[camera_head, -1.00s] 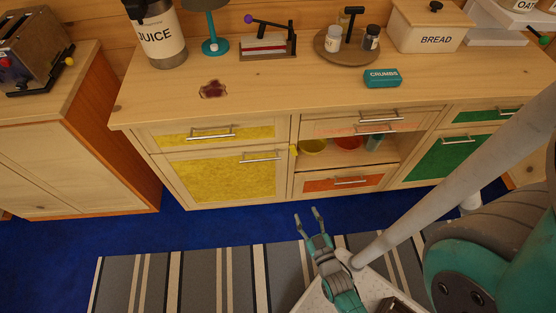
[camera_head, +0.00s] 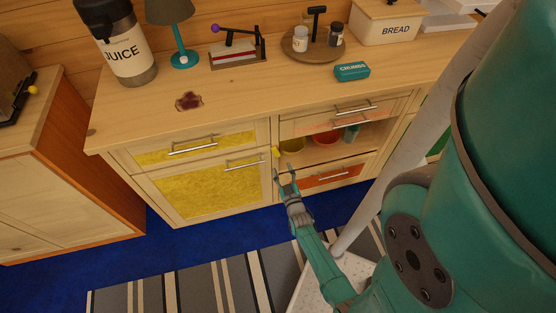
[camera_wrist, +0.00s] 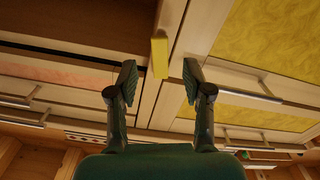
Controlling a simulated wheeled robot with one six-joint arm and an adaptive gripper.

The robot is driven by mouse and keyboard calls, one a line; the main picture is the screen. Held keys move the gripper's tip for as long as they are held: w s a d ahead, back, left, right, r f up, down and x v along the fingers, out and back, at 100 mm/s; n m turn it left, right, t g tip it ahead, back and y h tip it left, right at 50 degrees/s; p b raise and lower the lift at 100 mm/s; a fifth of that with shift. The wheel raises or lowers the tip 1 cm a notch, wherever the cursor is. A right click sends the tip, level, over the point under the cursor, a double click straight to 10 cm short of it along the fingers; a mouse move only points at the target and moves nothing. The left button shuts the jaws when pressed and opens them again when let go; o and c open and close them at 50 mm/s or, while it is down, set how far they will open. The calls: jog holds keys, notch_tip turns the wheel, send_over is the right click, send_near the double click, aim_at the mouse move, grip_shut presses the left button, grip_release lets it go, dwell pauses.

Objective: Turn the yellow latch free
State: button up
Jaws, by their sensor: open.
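The yellow latch (camera_head: 276,152) is a small yellow bar on the cabinet front, at the right edge of the yellow door (camera_head: 205,190), beside the open shelf. In the wrist view the latch (camera_wrist: 159,54) lies ahead of the gap between my fingertips, in line with it and apart from both. My gripper (camera_head: 284,176) is open and empty, just in front of the cabinet and a little below the latch in the head view. Both fingers of my gripper (camera_wrist: 158,80) show in the wrist view.
The open shelf (camera_head: 325,154) holds a yellow bowl (camera_head: 291,146), a red bowl (camera_head: 325,139) and a teal cup (camera_head: 351,133). Bar handles stick out, such as the yellow door's handle (camera_head: 244,162). The orange drawer (camera_head: 330,175) lies below the shelf. The striped rug (camera_head: 180,288) is clear.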

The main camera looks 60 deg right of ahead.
aim_at(278, 156)
jog(key=shift+x, duration=2.95)
grip_shut()
